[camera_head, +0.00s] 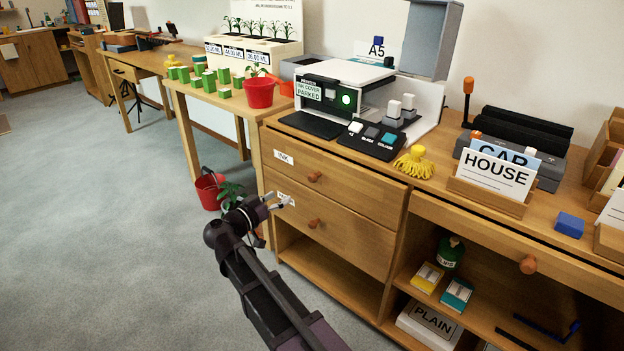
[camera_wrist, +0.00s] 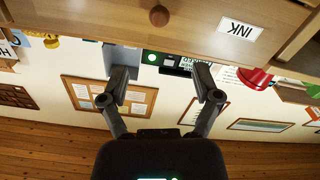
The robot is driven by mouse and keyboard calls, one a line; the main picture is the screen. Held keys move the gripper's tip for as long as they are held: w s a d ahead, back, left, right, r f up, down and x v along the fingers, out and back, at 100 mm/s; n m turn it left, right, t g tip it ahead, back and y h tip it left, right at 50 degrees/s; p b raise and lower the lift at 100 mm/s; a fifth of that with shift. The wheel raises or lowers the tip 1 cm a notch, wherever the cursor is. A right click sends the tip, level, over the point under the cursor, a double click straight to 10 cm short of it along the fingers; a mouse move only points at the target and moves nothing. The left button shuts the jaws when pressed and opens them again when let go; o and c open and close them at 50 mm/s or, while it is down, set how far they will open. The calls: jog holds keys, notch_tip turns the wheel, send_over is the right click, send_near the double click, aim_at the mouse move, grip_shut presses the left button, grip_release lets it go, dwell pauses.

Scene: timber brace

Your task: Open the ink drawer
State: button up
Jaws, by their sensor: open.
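The ink drawer (camera_head: 345,187) is the upper drawer of the wooden cabinet, with a white INK label (camera_head: 284,158) and a round orange-brown knob (camera_head: 314,176). Its front looks flush with the cabinet, shut. My gripper (camera_head: 283,202) is open and empty, in front of the lower drawer's label and below and left of the ink knob. In the wrist view, which is upside down, the open fingers (camera_wrist: 162,75) are apart from the drawer, with the knob (camera_wrist: 158,15) and INK label (camera_wrist: 240,30) at the top edge.
The lower drawer (camera_head: 345,238) has its own knob (camera_head: 313,223); its label is partly hidden by my gripper. A printer (camera_head: 345,85) and yellow tassel (camera_head: 414,163) stand on top. A red bucket (camera_head: 209,190) and a plant are on the floor left. Open floor lies further left.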

aim_at(310, 179)
jog(key=shift+w, duration=0.1)
jog(key=shift+x, duration=6.8)
grip_shut()
